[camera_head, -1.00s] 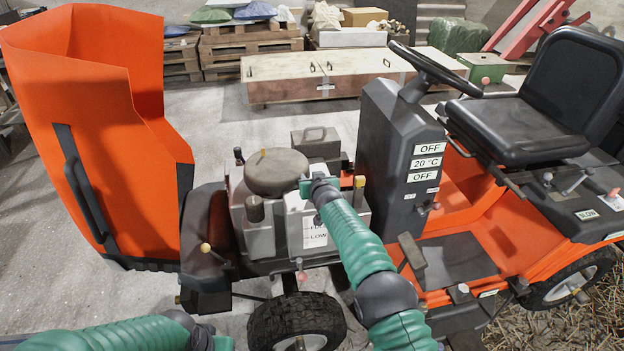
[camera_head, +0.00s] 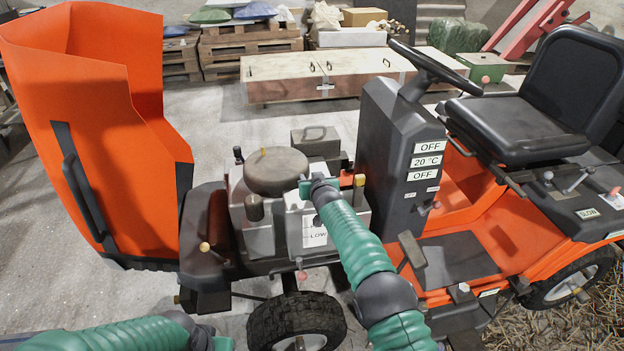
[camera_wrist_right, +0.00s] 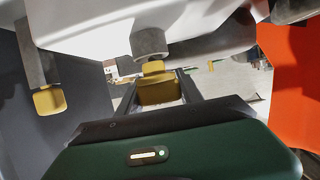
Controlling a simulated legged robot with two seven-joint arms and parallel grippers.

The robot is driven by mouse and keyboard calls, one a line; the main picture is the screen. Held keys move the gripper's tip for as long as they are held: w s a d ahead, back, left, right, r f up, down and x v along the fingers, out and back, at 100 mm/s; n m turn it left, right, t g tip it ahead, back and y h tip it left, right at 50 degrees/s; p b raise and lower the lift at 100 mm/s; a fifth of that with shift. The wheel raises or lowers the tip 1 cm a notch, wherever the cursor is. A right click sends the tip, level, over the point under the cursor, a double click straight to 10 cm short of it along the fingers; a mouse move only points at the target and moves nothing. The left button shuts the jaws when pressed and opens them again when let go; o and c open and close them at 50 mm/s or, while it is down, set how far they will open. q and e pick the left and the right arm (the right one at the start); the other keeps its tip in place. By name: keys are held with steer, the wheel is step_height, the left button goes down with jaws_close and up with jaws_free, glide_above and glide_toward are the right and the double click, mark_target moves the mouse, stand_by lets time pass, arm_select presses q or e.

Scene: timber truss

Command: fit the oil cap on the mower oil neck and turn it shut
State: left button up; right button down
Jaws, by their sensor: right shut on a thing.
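The right wrist view shows a yellow cap (camera_wrist_right: 156,92) between the two dark fingers of my right gripper (camera_wrist_right: 158,92), which is shut on it. A grey round neck (camera_wrist_right: 150,44) on the pale engine is directly in line with the cap. The cap's narrower end meets or nearly meets the neck's mouth; I cannot tell whether it is seated. In the head view my right gripper (camera_head: 304,188) is at the mower engine (camera_head: 265,238), and the cap is hidden there. My left arm lies along the bottom left edge, with its fingers out of frame.
A second yellow-ended dark tube (camera_wrist_right: 47,98) is beside the neck in the wrist view. The raised orange hood (camera_head: 70,110) stands left of the engine. The dark control column (camera_head: 402,150) and steering wheel (camera_head: 435,68) are to the right.

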steer(key=shift+f+b, duration=0.65)
steer(key=shift+f, duration=0.3)
steer(key=c, duration=0.7)
jaws_free()
steer(key=shift+r, duration=0.1)
steer(key=o, duration=0.3)
step_height(320, 180, up, 6)
steer(key=p, duration=0.3)
steer(key=shift+p, duration=0.4)
